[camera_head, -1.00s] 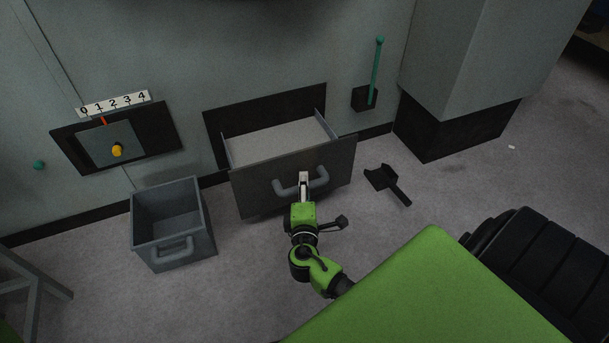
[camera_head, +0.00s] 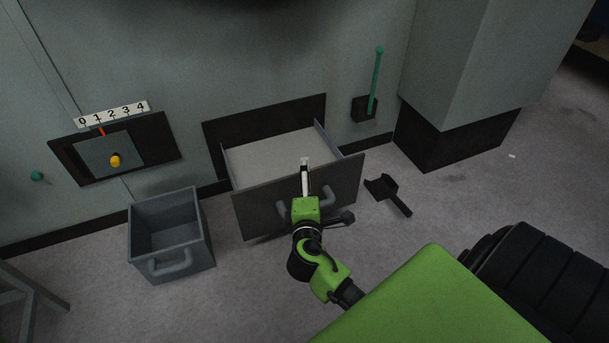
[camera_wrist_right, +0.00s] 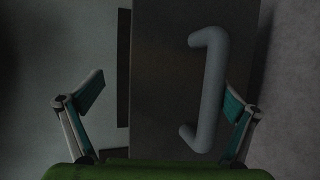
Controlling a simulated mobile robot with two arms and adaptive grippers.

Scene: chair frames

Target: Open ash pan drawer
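The ash pan drawer (camera_head: 252,213) stands pulled out of its dark wall opening, showing pale grey contents (camera_head: 270,157). Its front has a grey bar handle (camera_head: 328,196), also seen in the right wrist view (camera_wrist_right: 212,90). My right gripper (camera_head: 305,176) is at the middle of this handle and partly covers it. In the right wrist view my right gripper (camera_wrist_right: 162,98) has its fingers spread wide. The handle lies between them, close beside the right finger; whether they touch is unclear. My left gripper is not in view.
A grey open bin (camera_head: 170,240) with a handle stands on the floor left of the drawer. A dark shovel (camera_head: 388,192) lies to its right. A green lever (camera_head: 375,80) and a numbered gauge panel (camera_head: 112,155) are on the wall. A pillar (camera_head: 455,75) stands at right.

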